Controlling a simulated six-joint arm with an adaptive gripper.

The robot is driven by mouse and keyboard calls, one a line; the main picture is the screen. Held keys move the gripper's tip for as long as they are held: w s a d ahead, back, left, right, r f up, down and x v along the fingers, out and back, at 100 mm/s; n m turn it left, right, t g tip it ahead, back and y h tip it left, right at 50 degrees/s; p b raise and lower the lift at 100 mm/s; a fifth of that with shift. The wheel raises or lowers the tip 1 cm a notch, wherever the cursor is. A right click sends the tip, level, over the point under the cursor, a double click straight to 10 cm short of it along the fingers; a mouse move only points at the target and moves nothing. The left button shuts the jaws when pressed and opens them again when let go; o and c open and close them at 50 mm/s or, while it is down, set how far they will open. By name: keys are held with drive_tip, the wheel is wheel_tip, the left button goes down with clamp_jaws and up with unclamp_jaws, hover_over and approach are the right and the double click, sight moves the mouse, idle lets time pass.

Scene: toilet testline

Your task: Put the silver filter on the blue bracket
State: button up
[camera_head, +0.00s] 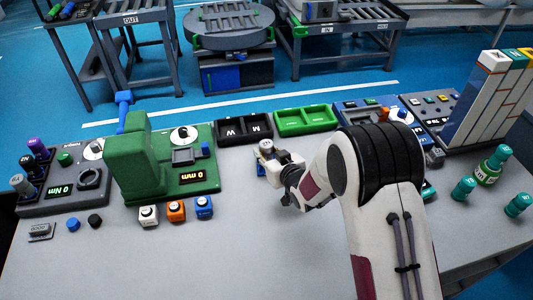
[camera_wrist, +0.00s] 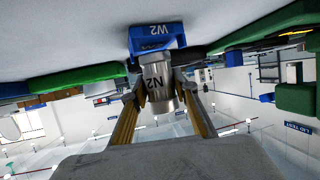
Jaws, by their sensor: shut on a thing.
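The silver filter (camera_wrist: 157,82), a metal cylinder marked N2, is between the two fingers of my gripper (camera_wrist: 158,92) in the wrist view, and they are shut on it. The blue bracket (camera_wrist: 156,40), marked W2, stands on the table at the filter's end. That view is upside down, so the filter is above the bracket. They meet or overlap in the picture; I cannot tell whether the filter is seated. In the head view my gripper (camera_head: 282,161) is low over the table's middle, with the filter (camera_head: 266,148) at its tip. A small part of the blue bracket (camera_head: 261,170) shows below it.
Behind my gripper are a black tray (camera_head: 243,141) marked W and M and a green tray (camera_head: 303,132). A green machine (camera_head: 140,160) stands left, with small white, orange and blue blocks (camera_head: 176,211) before it. Green bottles (camera_head: 488,170) stand right.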

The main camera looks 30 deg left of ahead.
drive_tip(key=shift+f, duration=0.4)
drive_tip(key=shift+f, duration=0.15)
drive_tip(key=o, duration=1.1)
drive_tip(key=shift+s+d+r, duration=0.15)
drive_tip(key=shift+d+r, duration=0.15)
drive_tip(key=shift+v, duration=5.6)
